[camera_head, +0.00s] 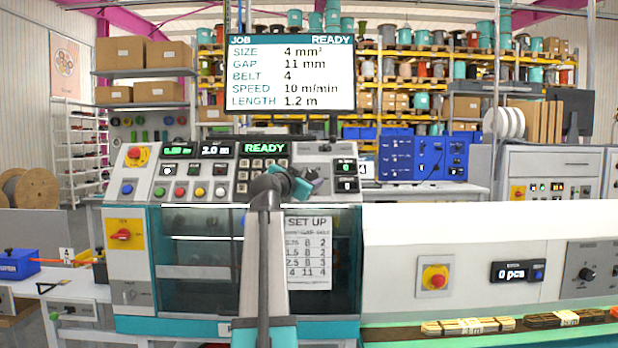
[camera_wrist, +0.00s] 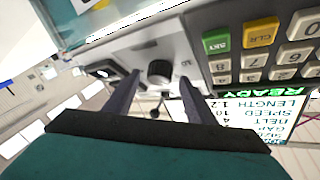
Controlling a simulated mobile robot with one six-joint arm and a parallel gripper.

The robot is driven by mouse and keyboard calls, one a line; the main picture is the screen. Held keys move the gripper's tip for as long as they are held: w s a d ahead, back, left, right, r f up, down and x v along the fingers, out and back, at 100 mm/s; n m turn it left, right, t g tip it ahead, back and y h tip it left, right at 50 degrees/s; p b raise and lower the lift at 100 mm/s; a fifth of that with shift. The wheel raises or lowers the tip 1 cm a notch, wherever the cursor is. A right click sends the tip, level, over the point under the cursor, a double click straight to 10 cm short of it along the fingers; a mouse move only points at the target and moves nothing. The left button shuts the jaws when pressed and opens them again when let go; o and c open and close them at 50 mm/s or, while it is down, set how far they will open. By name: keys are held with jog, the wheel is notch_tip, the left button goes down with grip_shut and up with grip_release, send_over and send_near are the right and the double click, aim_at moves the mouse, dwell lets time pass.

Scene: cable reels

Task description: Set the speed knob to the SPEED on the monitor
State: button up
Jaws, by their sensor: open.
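The monitor (camera_head: 290,75) in the head view reads READY, SIZE 4 mm², GAP 11 mm, BELT 4, SPEED 10 m/min and LENGTH 1.2 m. My gripper (camera_head: 300,186) is in front of the control panel, right of the keypad. In the wrist view my gripper (camera_wrist: 159,84) is open, its fingers on either side of a small black knob (camera_wrist: 160,70); I cannot tell whether they touch it. The knob's label and pointer are not readable, and my arm hides it in the head view. Another black knob (camera_head: 587,273) sits on the right-hand panel.
The keypad (camera_head: 262,170) lies just left of my gripper, and small displays (camera_head: 346,166) lie to its right. A set-up sheet (camera_head: 308,252) hangs on the window below. Red emergency buttons (camera_head: 134,153) sit on the machine. A belt with cable coils (camera_head: 460,326) runs lower right.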

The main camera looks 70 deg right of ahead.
jog(key=shift+d, duration=0.6)
jog(key=c, duration=1)
jog(key=shift+c, duration=0.2)
